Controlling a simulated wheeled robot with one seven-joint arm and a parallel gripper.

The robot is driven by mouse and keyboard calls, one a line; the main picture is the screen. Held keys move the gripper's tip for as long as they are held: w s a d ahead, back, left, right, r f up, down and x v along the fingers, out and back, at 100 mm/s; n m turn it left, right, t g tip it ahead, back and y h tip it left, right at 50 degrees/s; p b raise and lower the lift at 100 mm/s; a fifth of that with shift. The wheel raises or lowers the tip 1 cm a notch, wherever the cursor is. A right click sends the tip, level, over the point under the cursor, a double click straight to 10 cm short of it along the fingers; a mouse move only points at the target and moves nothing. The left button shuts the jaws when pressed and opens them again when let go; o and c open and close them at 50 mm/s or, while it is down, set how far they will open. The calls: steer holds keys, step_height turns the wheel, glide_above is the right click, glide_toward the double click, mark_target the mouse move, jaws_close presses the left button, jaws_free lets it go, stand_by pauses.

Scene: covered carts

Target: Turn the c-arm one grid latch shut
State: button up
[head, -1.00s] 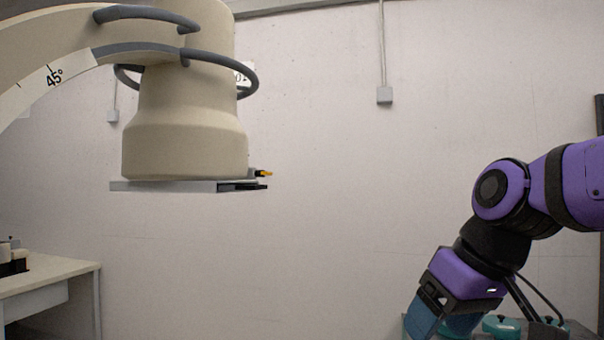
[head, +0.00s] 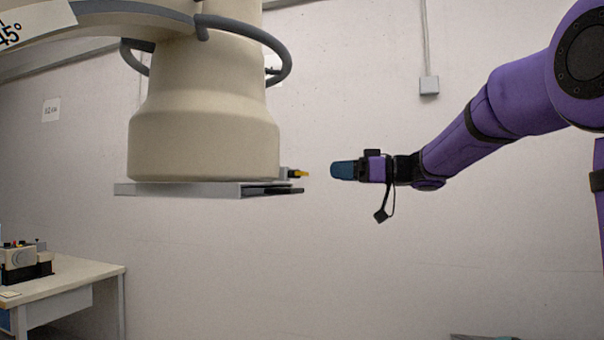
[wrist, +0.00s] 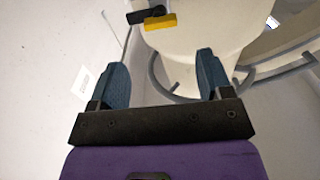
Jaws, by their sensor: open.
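The c-arm's cream detector housing (head: 205,130) hangs at the left of the head view with a flat grey grid plate (head: 160,189) under it. The latch (head: 299,174), with a yellow tip, sticks out at the plate's right end. In the wrist view the yellow latch (wrist: 160,22) lies ahead of the fingers at the top, beside a black part. My gripper (head: 340,170) is level with the latch, a short gap to its right, pointing at it. In the wrist view my gripper (wrist: 158,78) has its blue fingers spread, with nothing between them.
Grey curved handle rails (head: 285,60) ring the upper housing. A table (head: 75,275) with a small device (head: 25,262) stands at lower left. The wall behind carries a conduit and box (head: 429,86). The space below the plate and gripper looks clear.

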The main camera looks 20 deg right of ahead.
mark_target(303, 172)
steer(key=x, duration=0.9)
steer(key=shift+w+a, duration=0.2)
steer(key=shift+a, duration=0.15)
steer(key=c, duration=0.9)
